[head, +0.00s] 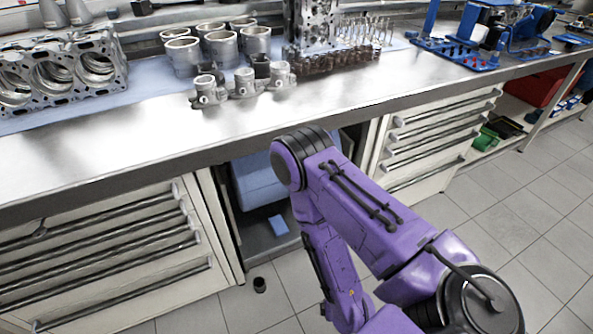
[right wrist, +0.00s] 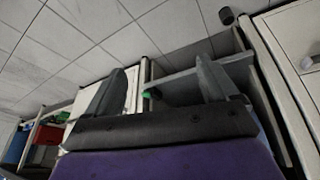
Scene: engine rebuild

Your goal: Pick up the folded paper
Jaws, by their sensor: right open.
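A small flat blue piece (head: 278,225) lies on the bottom of the open bay under the workbench. It may be the folded paper, but it is too small to be sure. My right arm reaches down in front of the bench in the head view, and its gripper is out of that frame. In the right wrist view my right gripper (right wrist: 160,82) is open, its two dark fingers wide apart with nothing held between them. The blue piece cannot be made out in the wrist view. My left gripper is not in view.
The metal workbench (head: 140,155) carries engine parts, including an engine block (head: 60,75) and several cylinders. Drawer units (head: 120,245) flank the open bay, which holds a large blue box (head: 255,180). A small dark cylinder (head: 259,284) stands on the tiled floor.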

